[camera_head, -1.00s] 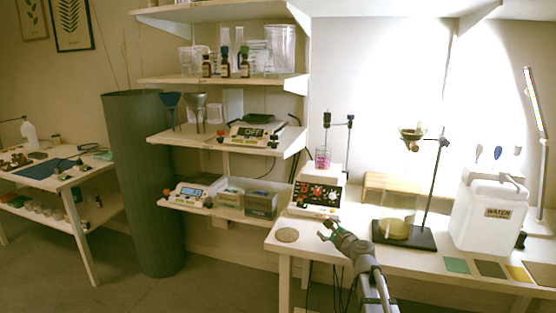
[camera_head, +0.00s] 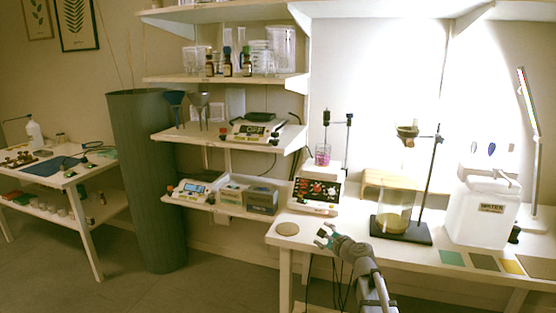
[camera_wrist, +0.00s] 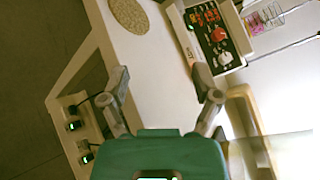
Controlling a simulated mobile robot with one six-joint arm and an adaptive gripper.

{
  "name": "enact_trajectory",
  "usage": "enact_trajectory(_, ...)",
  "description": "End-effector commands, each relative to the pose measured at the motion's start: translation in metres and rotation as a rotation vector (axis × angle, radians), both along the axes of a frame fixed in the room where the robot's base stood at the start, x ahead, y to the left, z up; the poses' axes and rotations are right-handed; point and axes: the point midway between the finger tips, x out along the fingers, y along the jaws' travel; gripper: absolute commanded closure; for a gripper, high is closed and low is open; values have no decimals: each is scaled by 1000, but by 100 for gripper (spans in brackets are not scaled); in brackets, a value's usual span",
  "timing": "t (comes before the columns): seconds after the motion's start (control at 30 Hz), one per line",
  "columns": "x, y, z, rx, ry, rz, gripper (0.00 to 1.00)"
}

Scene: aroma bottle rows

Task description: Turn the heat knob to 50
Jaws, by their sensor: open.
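The hotplate stirrer (camera_head: 316,192) stands at the left end of the white bench, with a dark front panel carrying red and white knobs. A beaker of pink liquid (camera_head: 322,155) sits on its top. In the wrist view the panel (camera_wrist: 214,36) is at the upper right, with a red knob (camera_wrist: 219,34) and a paler knob (camera_wrist: 224,59) below it. Which one is the heat knob I cannot tell. My gripper (camera_head: 324,236) is open and empty, in front of the stirrer and apart from it. In the wrist view its fingers (camera_wrist: 163,85) are spread over the bench edge.
A round cork mat (camera_head: 287,229) lies left of the stirrer. A stand with a dark base (camera_head: 402,231) and glass vessel is to the right, beside a water container (camera_head: 484,212).

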Motion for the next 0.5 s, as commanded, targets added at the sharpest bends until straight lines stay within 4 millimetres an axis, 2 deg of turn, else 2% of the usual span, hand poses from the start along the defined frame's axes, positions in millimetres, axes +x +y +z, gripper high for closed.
enact_trajectory(0.27,-30,22,-23,-247,3,152,19)
enact_trajectory(0.37,-47,31,-37,-380,8,241,19)
enact_trajectory(0.5,-82,42,-65,-623,24,415,19)
